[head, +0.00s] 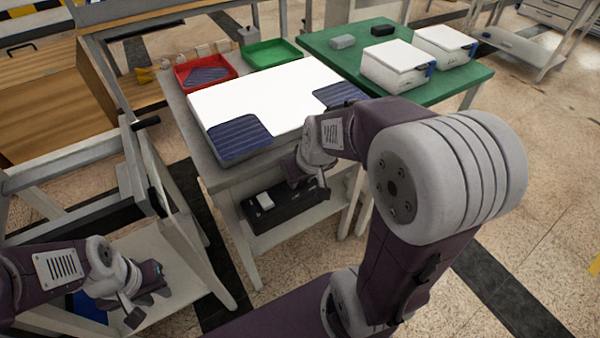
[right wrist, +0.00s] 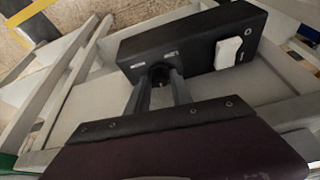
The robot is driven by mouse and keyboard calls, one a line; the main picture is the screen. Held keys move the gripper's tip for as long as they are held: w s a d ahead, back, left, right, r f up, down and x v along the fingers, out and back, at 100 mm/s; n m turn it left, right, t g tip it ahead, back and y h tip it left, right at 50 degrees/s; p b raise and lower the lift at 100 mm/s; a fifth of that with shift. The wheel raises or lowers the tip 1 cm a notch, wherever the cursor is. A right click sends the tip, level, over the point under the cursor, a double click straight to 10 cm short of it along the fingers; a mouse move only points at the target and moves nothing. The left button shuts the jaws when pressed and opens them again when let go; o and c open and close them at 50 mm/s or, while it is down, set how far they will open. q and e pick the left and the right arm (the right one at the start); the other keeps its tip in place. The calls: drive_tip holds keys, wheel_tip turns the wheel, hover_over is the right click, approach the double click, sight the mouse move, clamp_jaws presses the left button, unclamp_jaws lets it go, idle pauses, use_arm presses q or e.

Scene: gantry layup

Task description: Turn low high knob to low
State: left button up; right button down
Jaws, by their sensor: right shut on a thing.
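A black control box (head: 283,214) sits on the lower shelf of the work table. It also shows in the right wrist view (right wrist: 200,40), with small white labels and a white rocker-like piece (right wrist: 228,52) on its face. My right gripper (right wrist: 159,88) is shut on the dark low high knob (right wrist: 160,74) on the box's front. The knob is mostly hidden between the fingers, and its setting cannot be read. In the head view my right arm covers part of the box. My left gripper (head: 146,292) hangs at the lower left, away from the box; its finger opening is unclear.
The table above carries a white sheet (head: 265,95) with blue ply pieces, a red tray (head: 205,71) and a green tray (head: 270,53). A green table (head: 445,88) with white boxes stands behind right. A grey frame cart (head: 70,215) stands at left.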

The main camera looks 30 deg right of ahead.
drive_tip(key=shift+d+f+n+y+b, duration=0.15)
drive_tip(key=shift+n+y+b, duration=0.25)
drive_tip(key=shift+n, duration=0.5)
drive_tip(key=n+y+b, duration=0.1)
drive_tip(key=n+b, duration=0.1)
drive_tip(key=n, duration=0.1)
drive_tip(key=shift+n+g, duration=0.3)
drive_tip(key=shift+n, duration=0.1)
drive_tip(key=shift+n+y+b, duration=0.3)
drive_tip(key=shift+n+y, duration=0.2)
drive_tip(key=shift+n, duration=0.7)
drive_tip(key=shift+w+d+n+g+y, duration=0.1)
drive_tip(key=shift+n+g+y, duration=0.35)
drive_tip(key=shift+n, duration=0.75)
drive_tip(key=shift+g, duration=0.25)
drive_tip(key=c, duration=1.4)
unclamp_jaws()
drive_tip(key=shift+c, duration=0.2)
